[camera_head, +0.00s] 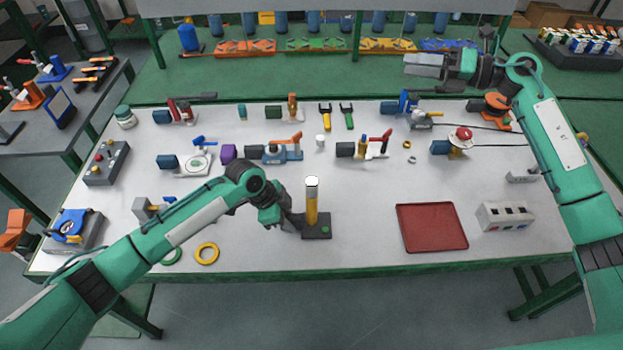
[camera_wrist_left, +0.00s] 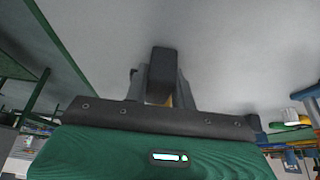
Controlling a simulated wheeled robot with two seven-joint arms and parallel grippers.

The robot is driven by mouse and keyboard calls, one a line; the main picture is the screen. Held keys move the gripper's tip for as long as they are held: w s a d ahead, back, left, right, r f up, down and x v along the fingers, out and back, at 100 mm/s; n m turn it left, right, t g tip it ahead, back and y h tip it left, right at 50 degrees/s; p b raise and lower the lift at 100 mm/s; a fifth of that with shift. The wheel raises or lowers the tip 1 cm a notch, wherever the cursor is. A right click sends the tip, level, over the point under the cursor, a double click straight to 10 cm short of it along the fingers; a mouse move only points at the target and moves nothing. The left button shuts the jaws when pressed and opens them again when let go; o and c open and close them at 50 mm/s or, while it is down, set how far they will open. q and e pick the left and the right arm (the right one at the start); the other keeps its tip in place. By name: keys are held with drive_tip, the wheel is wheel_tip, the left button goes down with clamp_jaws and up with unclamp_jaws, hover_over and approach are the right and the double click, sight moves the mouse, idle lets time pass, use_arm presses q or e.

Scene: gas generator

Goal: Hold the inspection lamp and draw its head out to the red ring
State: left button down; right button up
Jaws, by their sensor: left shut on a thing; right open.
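The inspection lamp (camera_head: 312,204) stands upright at the front middle of the table, with a yellow body and a pale head at its top. It rises from a square dark base (camera_head: 321,231) with a green spot. My left gripper (camera_head: 302,220) reaches in from the left and is shut on the lamp low on its body. In the left wrist view my left gripper's fingers (camera_wrist_left: 162,88) flank a dark block, with a sliver of yellow below it. No red ring shows on the lamp. My right gripper (camera_head: 424,65) is open and empty beyond the table's back edge.
A red tray (camera_head: 432,227) lies right of the lamp, with a grey box with buttons (camera_head: 504,216) beyond it. A yellow ring (camera_head: 207,253) lies under my left arm. Several tools and fittings line the back. The table between lamp and tray is clear.

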drive_tip(key=s+a+f+n+g+h, duration=0.2)
drive_tip(key=s+a+f+n, duration=0.1)
drive_tip(key=a, duration=0.2)
drive_tip(key=s+a+f+n+g+h, duration=0.1)
drive_tip(key=s+a+f+n+g, duration=0.1)
drive_tip(key=a+f+n+g, duration=0.3)
drive_tip(key=n+t+h, duration=0.1)
drive_tip(key=n+h, duration=0.4)
drive_tip(key=h, duration=0.2)
approach(315, 181)
drive_tip(key=shift+n, duration=0.3)
drive_tip(key=shift+x, duration=4.95)
drive_tip(key=c, duration=0.8)
drive_tip(key=shift+r, duration=0.1)
drive_tip(key=shift+r, duration=5.85)
drive_tip(key=o, duration=0.9)
